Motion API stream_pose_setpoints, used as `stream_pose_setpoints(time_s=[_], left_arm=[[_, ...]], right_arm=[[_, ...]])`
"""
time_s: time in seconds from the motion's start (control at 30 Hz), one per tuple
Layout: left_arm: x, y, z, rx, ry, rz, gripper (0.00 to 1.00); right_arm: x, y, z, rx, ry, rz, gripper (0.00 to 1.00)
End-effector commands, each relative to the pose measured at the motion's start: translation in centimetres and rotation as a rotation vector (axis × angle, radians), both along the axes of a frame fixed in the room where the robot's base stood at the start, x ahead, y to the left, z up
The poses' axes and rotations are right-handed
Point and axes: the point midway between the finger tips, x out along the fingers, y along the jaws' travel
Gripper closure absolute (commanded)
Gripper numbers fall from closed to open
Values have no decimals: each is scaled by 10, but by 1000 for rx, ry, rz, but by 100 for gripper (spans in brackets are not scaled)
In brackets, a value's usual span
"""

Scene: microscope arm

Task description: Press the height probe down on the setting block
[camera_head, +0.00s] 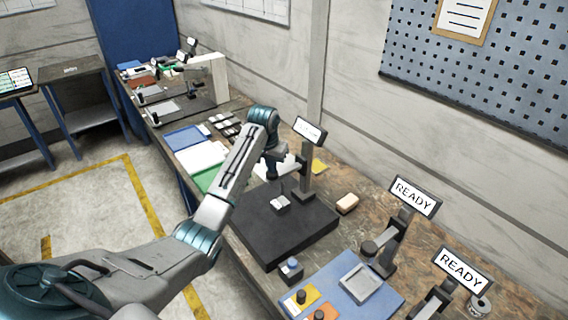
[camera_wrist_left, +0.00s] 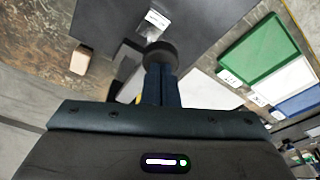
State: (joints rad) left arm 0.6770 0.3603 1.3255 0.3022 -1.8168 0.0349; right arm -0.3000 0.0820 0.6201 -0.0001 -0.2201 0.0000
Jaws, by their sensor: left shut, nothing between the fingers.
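The setting block (camera_head: 280,203) is a small pale metal block on a black plate (camera_head: 305,232). In the left wrist view the block (camera_wrist_left: 155,22) shows a white label. A stand (camera_head: 305,182) with a tilted display (camera_head: 309,130) rises at the plate's back edge. The height probe's round dark cap (camera_wrist_left: 160,53) is at my fingertips in the left wrist view; its tip is hidden. My left gripper (camera_head: 272,174) is shut and empty, above and behind the block; it also shows in the left wrist view (camera_wrist_left: 161,75). I cannot tell whether it touches the cap. My right gripper is out of view.
A tan block (camera_head: 347,204) lies right of the plate. Two stands with READY displays (camera_head: 415,197) (camera_head: 462,270) and a blue mat (camera_head: 340,275) with a grey tray (camera_head: 360,282) stand in front. Green, white and blue sheets (camera_head: 205,157) lie to the left.

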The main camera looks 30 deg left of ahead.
Motion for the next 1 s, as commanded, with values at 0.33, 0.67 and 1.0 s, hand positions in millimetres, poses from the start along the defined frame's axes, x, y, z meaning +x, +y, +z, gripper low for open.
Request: stream_pose_setpoints(time_s=[0.33, 0.67, 1.0], left_arm=[[0, 0, 28, 0, -2, 0, 100], [0, 0, 39, 1, -1, 0, 100], [4, 5, 52, 1, -3, 2, 100]], right_arm=[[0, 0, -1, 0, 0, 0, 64], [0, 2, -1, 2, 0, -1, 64], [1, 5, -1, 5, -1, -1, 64]])
